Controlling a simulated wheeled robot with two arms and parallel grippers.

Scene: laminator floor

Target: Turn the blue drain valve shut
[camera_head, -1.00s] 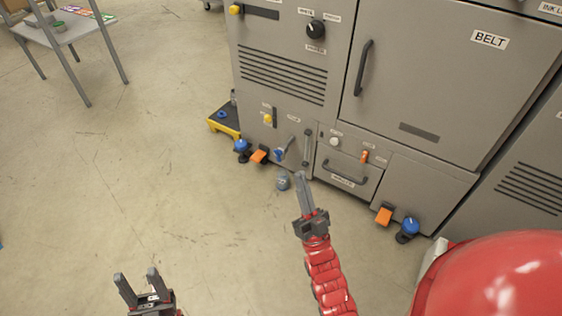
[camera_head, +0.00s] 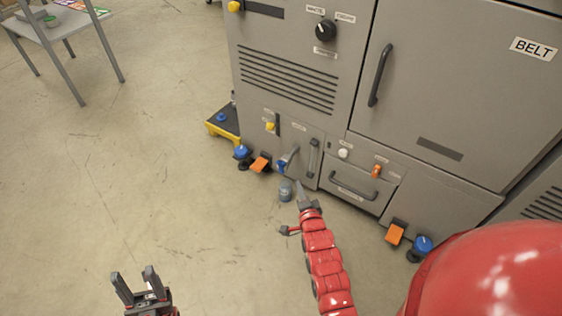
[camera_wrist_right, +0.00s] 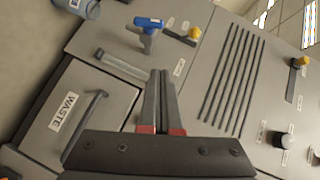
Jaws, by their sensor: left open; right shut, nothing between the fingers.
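The blue drain valve (camera_head: 282,167) sits low on the grey machine front, beside a clear vertical sight tube. In the right wrist view the valve's blue handle (camera_wrist_right: 148,22) lies on a grey stem, beyond and to the left of my fingertips. My right gripper (camera_head: 300,186) is shut and empty, just below and right of the valve in the head view, and apart from it in the wrist view (camera_wrist_right: 160,73). My left gripper (camera_head: 136,274) is open and empty over bare floor, far from the machine.
A glass jar (camera_head: 286,190) stands on the floor below the valve. A WASTE drawer (camera_head: 357,191) with a bar handle is to its right. Orange pedals (camera_head: 261,163) and blue-topped feet (camera_head: 241,152) edge the machine base.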

